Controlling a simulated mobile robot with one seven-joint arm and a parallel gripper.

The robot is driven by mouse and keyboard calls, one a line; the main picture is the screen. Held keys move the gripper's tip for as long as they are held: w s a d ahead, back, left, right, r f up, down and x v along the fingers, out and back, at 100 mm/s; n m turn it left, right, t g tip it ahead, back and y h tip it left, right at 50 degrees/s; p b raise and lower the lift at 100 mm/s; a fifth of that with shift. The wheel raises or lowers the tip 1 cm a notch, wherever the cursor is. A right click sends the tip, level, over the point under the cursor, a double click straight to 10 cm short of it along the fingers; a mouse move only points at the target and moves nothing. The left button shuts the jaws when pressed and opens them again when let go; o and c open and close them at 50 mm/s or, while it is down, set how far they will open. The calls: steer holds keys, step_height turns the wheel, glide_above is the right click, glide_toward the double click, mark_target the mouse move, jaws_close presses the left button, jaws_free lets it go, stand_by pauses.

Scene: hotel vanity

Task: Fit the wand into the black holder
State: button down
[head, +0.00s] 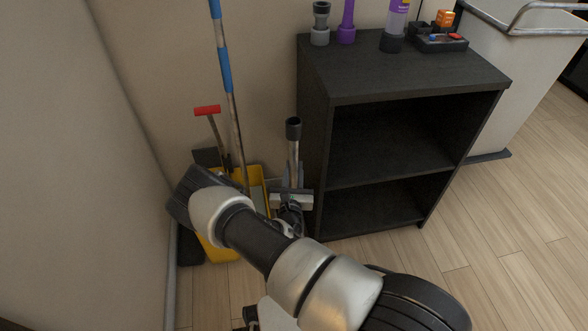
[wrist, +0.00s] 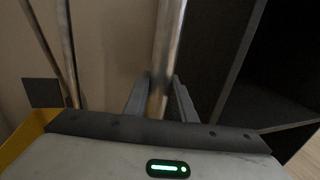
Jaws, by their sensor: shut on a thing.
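The wand (head: 293,152) is a metal tube with a black collar at its top end. It stands nearly upright against the left side of the dark shelf unit. My gripper (head: 291,192) is shut on the tube below the collar. In the wrist view the tube (wrist: 167,45) runs up between the two fingers of my gripper (wrist: 160,85). The tube's lower end is hidden behind my gripper and arm. I cannot clearly identify the black holder; dark parts show around my gripper, but I cannot tell what they are.
The dark shelf unit (head: 409,78) stands right of the wand, with attachments and a bottle (head: 397,18) on top. A yellow bucket (head: 257,180) with a blue-and-silver pole (head: 225,75) and a red-handled tool (head: 208,110) is close on the left. Wooden floor (head: 490,225) is clear at right.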

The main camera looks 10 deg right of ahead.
mark_target(294, 185)
steer(key=shift+f, duration=6.4)
steer(key=c, duration=1.4)
jaws_free()
steer(key=shift+s, duration=0.1)
